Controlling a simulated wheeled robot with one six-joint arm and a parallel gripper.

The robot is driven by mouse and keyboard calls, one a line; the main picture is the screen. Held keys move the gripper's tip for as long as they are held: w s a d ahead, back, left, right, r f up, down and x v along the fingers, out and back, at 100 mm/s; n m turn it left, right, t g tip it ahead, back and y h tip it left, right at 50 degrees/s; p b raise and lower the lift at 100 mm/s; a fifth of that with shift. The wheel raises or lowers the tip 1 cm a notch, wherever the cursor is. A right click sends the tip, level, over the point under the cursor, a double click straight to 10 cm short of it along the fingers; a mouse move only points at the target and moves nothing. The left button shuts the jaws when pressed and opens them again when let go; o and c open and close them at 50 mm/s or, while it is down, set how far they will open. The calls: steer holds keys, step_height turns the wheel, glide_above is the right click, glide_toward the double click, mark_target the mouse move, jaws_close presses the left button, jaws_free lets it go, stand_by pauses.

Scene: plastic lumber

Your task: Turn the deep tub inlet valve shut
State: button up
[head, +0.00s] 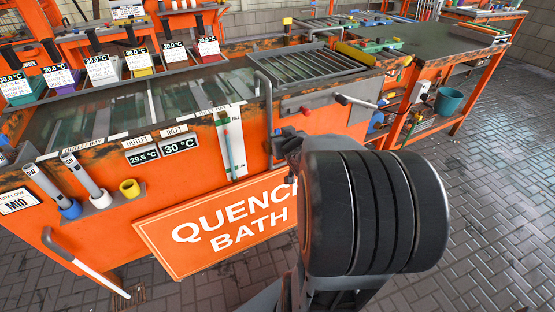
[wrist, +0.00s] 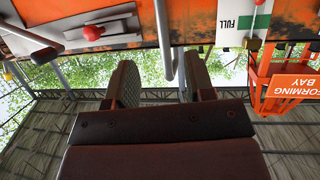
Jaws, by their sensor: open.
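The deep tub (head: 150,112) is an orange quench bath full of water, with a curved grey pipe (head: 266,105) over its front edge. Right of the pipe, a red knob (head: 305,111) sits on a grey plate, and a pale lever (head: 357,102) sticks out farther right. No readable label shows which is the inlet valve. In the wrist view the red knob (wrist: 93,32) is left of my gripper. My gripper (wrist: 161,75) is open, and the grey pipe (wrist: 165,40) shows between its fingers; I cannot tell if they touch. My arm hides most of the gripper in the head view.
A level gauge (head: 230,145) and inlet display (head: 180,145) are on the tub's front. A QUENCH BATH sign (head: 220,225) leans out below. A workbench (head: 440,45) and teal bucket (head: 448,101) stand at the right. The brick floor (head: 500,190) at right is clear.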

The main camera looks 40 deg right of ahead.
steer(key=s+d+f+t+y+b, duration=0.2)
steer(key=d+f+t+b, duration=0.2)
steer(key=f+b, duration=0.5)
steer(key=w+d+b, duration=0.2)
steer(key=w, duration=1.1)
steer(key=shift+w+d+f+t, duration=0.15)
steer(key=shift+w+f+t, duration=0.15)
steer(key=shift+f, duration=0.1)
steer(key=shift+s, duration=0.1)
jaws_close()
